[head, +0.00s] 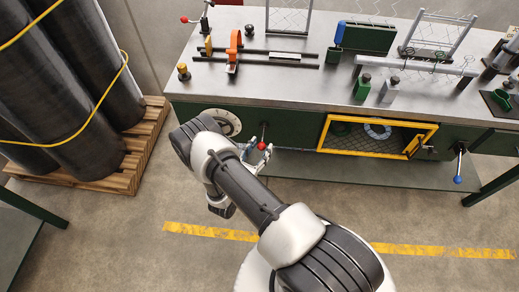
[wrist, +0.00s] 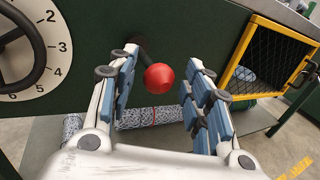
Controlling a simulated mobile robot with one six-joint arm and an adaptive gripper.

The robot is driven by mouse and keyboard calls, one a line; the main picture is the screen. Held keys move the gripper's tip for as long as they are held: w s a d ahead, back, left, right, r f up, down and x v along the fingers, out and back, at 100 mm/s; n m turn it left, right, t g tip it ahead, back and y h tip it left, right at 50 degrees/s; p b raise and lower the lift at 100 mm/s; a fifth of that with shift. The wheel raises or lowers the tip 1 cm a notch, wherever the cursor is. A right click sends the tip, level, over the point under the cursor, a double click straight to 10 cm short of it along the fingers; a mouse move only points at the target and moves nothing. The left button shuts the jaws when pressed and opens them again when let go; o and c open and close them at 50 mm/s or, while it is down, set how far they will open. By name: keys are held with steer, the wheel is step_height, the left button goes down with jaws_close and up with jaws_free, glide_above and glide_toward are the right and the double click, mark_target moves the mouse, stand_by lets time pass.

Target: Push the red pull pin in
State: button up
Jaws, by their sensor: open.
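A red ball knob on a dark stem, apparently the red pull pin (head: 262,145), sticks out of the green front panel of the bench, right of a round dial. In the wrist view the red ball (wrist: 159,77) lies between my two fingers, near the tips, with gaps on both sides. Its dark stem runs up and left behind it to the panel. My gripper (head: 256,152) is open and empty in front of the panel. In the wrist view the open fingers of my gripper (wrist: 161,66) stand to the left and right of the ball.
A numbered dial (wrist: 30,55) with a black handwheel is on the left. A yellow-framed mesh door (head: 378,154) is to the right, and a blue-knobbed lever (head: 458,179) hangs further right. Below is a lower shelf (head: 330,166). The floor in front is clear.

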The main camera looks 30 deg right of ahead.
steer(key=shift+c, duration=0.2)
jaws_close()
stand_by(0.3)
